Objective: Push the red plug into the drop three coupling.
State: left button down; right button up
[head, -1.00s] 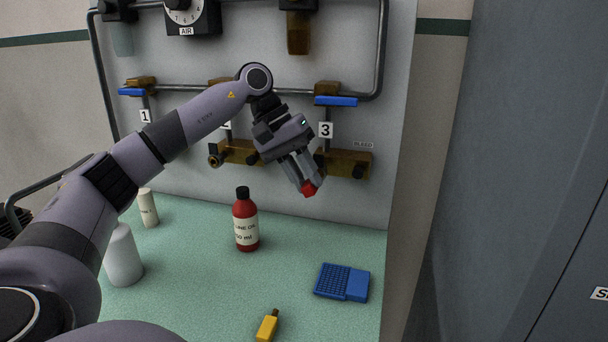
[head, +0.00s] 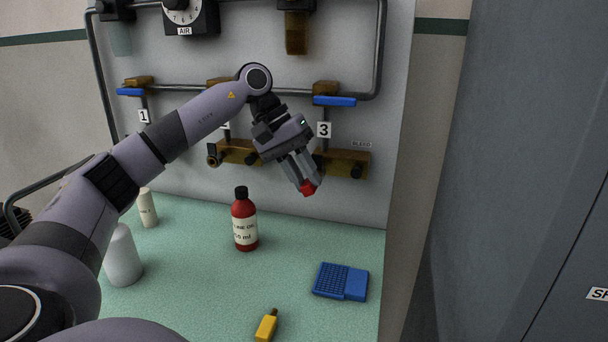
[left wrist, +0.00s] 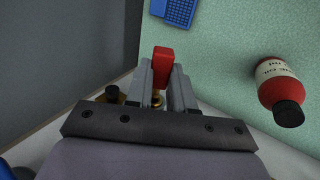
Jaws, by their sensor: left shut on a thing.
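My left gripper (head: 302,186) is shut on the red plug (head: 308,188). It holds the plug in the air in front of the panel, below the number 3 label (head: 323,130). In the left wrist view the red plug (left wrist: 163,62) sits between the two grey fingers. The drop three coupling block (head: 346,163) is brass, on the panel beside the gripper, with a dark fitting on it. The plug is apart from it. The gripper partly hides the block's left side. My right gripper is not in view.
A red oil bottle (head: 244,222), a blue case (head: 341,282) and a yellow object (head: 266,326) stand or lie on the green bench (head: 200,300). Two pale containers are at the left. Blue valve handles (head: 334,101) stick out above. A grey cabinet (head: 520,150) is at the right.

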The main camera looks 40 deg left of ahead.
pick_arm(q)
jog(key=shift+w+a+r+p, duration=0.1)
jog(key=shift+w+a+p, duration=0.25)
jog(key=shift+w+p, duration=0.25)
jog(key=shift+w+a+p, duration=0.3)
jog(key=shift+w+p, duration=0.2)
jog(key=shift+p, duration=0.05)
dwell(0.7)
dwell(0.3)
jog(key=shift+s+f, duration=0.1)
jog(key=shift+f, duration=0.1)
dwell(0.6)
jog(key=c, duration=0.9)
grip_release()
jog(key=shift+d, duration=0.1)
jog(key=v, duration=0.7)
jog(key=shift+s, duration=0.1)
